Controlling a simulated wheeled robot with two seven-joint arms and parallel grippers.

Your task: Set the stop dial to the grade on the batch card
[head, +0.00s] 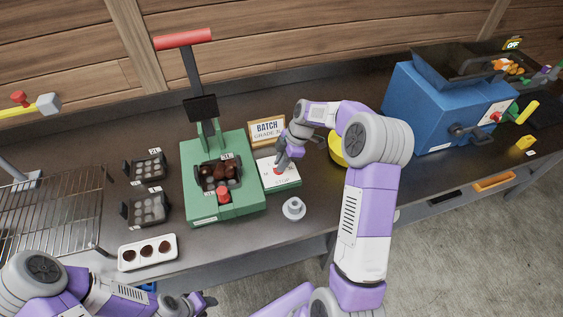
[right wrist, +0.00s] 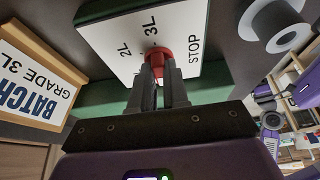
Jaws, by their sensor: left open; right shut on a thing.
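The batch card (head: 267,131) stands in a wooden frame behind the dial panel. In the right wrist view the card (right wrist: 40,95) reads "BATCH GRADE 3L". The white dial panel (head: 284,181) is beside the green press. In the right wrist view the panel (right wrist: 110,38) shows 2L, 3L and STOP around the red stop dial (right wrist: 159,55). My right gripper (right wrist: 163,75) is shut on the red dial; 3L lies just beyond it. The dial's pointer is too hidden to read. My left gripper (head: 203,302) is open and empty at the bottom, away from the dial.
The green press (head: 240,200) has a red-handled lever and holds a mould with brown chestnuts. Two dark moulds (head: 145,208) and a white chestnut tray (head: 134,257) lie left of it. A grey spool-shaped part (head: 293,209) stands in front. A blue machine (head: 405,105) is at right.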

